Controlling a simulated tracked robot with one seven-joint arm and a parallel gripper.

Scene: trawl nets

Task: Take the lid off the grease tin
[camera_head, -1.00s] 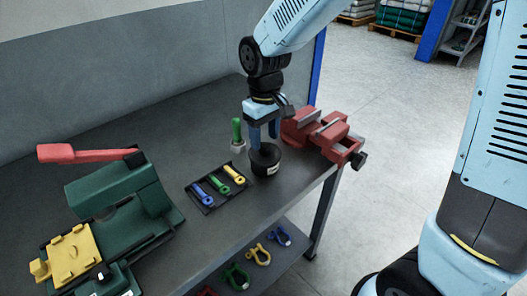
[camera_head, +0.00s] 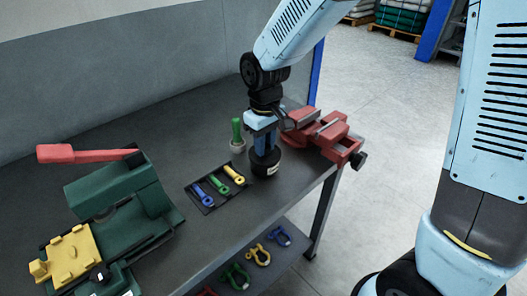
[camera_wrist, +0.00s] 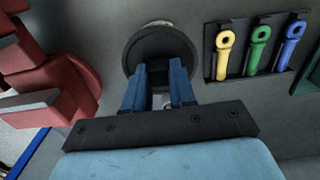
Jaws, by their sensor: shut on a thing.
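The grease tin (camera_head: 266,168) is a short, dark round tin with a pale label, standing upright on the bench between the tool tray and the red vise. My gripper (camera_head: 265,148) reaches down onto its top from above. In the wrist view the tin's dark round lid (camera_wrist: 160,43) lies under the fingertips. My blue fingers (camera_wrist: 160,80) are shut on the lid's small central part, which they mostly hide. The lid appears to sit on the tin; I see no gap.
A red vise (camera_head: 322,137) stands close to the right of the tin. A black tray with blue, green and yellow tools (camera_head: 218,185) lies to the left. A green machine with a red lever (camera_head: 115,195) fills the bench's left side.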

